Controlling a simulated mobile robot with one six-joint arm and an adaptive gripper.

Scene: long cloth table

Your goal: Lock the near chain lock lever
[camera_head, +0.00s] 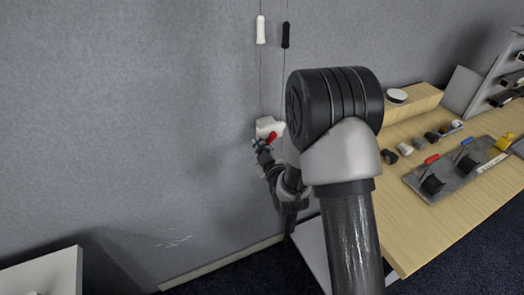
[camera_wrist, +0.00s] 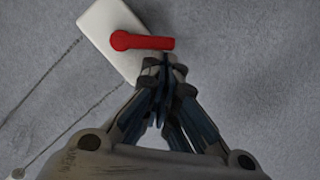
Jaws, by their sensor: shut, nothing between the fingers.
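The chain lock is a white box (camera_head: 266,125) on the grey wall, with a red lever (camera_head: 271,138) on it. In the wrist view the white box (camera_wrist: 105,27) lies tilted at the upper left. The red lever (camera_wrist: 145,42) lies across it, its round pivot end at left and its free end at right. My gripper (camera_wrist: 165,66) is shut and empty, its fingertips just below the lever's free end. I cannot tell whether they touch it. In the head view my gripper (camera_head: 260,147) is beside the box, and my arm covers the area to its right.
Two thin cords hang on the wall above the lock, with a white handle (camera_head: 261,30) and a black handle (camera_head: 285,35). A wooden table (camera_head: 428,235) at right bears a grey board (camera_head: 460,180) with levers and several small knobs. The wall left of the lock is clear.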

